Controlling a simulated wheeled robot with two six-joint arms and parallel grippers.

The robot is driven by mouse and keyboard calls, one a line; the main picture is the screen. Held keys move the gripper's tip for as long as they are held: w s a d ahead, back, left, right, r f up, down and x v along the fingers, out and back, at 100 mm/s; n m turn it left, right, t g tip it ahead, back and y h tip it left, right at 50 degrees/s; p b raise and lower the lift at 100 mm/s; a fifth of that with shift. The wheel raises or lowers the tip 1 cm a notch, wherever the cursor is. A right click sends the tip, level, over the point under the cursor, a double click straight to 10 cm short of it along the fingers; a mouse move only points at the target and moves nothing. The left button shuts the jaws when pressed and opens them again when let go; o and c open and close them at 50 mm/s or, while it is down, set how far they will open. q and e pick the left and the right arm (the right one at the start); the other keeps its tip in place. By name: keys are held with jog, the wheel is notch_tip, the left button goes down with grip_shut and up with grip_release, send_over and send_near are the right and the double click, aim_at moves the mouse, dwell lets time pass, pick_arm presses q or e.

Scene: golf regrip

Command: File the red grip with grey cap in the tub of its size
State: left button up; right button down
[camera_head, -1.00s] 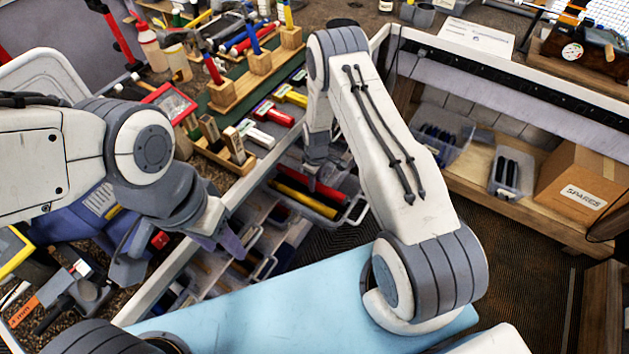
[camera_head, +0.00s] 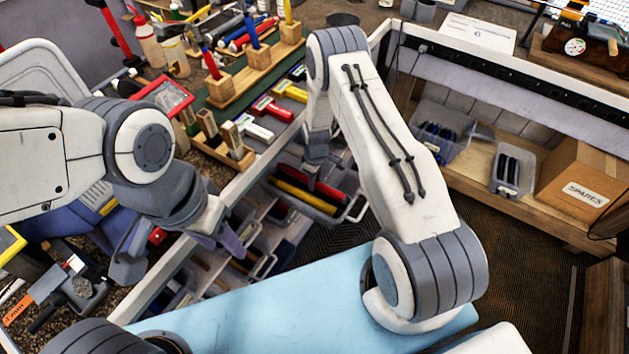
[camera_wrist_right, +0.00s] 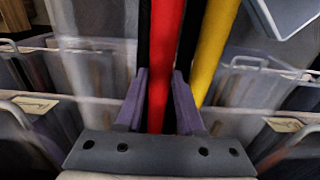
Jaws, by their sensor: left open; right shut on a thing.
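My right gripper (camera_wrist_right: 160,105) is shut on a red grip (camera_wrist_right: 166,50), which stands between its purple fingers in the right wrist view. In the head view my right gripper (camera_head: 314,165) is partly hidden by my wrist, above the open tub drawer. A red grip (camera_head: 326,189) shows just beside it. No grey cap can be made out. A clear tub (camera_head: 352,214) with a wire handle lies under the gripper, with a yellow grip (camera_head: 303,196) alongside the red one. My left gripper (camera_head: 183,252) is open and empty at the left, near the bench edge.
Further handled tubs (camera_head: 262,268) lie below the bench edge. The right wrist view shows clear tubs (camera_wrist_right: 250,85) on both sides. A wooden shelf at right holds bins (camera_head: 512,172) and a SPARES box (camera_head: 583,185). The dark floor between is clear.

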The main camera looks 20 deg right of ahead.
jog(key=shift+f, duration=0.15)
jog(key=shift+c, duration=2.2)
grip_release()
notch_tip(320, 180, up, 10)
jog(key=b, duration=0.1)
jog(key=shift+r+b, duration=0.25)
jog(key=shift+b, duration=0.1)
